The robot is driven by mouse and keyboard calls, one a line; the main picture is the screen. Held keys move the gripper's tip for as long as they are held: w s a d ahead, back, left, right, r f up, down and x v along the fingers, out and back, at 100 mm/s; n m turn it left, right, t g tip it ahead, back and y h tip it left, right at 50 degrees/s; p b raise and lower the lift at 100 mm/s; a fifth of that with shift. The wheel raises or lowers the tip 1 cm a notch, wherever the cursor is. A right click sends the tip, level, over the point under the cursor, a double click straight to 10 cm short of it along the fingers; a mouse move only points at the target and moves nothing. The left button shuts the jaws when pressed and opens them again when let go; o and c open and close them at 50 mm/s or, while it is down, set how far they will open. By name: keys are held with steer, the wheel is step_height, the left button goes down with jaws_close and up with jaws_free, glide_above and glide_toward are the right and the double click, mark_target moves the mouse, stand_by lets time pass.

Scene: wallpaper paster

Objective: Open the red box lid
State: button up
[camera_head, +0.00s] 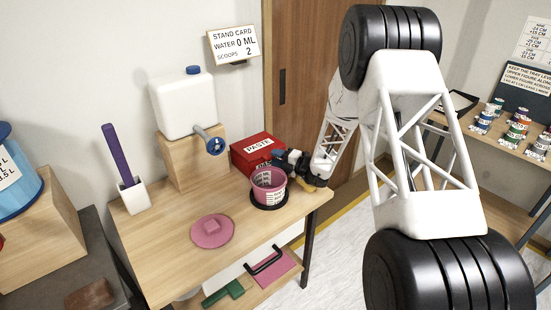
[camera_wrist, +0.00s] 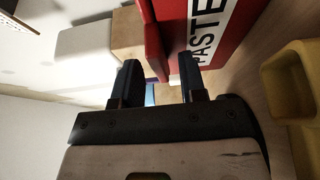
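The red box (camera_head: 251,147), marked PASTE, stands at the back right of the wooden table. Its lid (camera_head: 258,140) looks shut. My gripper (camera_head: 280,158) is at the box's right front, its fingertips small and partly hidden in the head view. In the wrist view the gripper (camera_wrist: 160,75) is open, with a clear gap between two dark fingers. The red lid's edge (camera_wrist: 154,45) shows beyond that gap, and the box's lettered face (camera_wrist: 222,30) is behind the right finger. I cannot tell whether a finger touches the box.
A pink bucket (camera_head: 268,180) stands just in front of the box, close below my gripper. A white tank (camera_head: 183,103) on a wooden block (camera_head: 190,165) with a tap is to the left. A pink round lid (camera_head: 212,232) lies on the table. A yellow object (camera_wrist: 290,85) is at the wrist view's right.

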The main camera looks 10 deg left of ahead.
steer(key=shift+w+a, duration=0.15)
steer(key=shift+a, duration=0.2)
jaws_close()
steer(key=shift+r, duration=0.2)
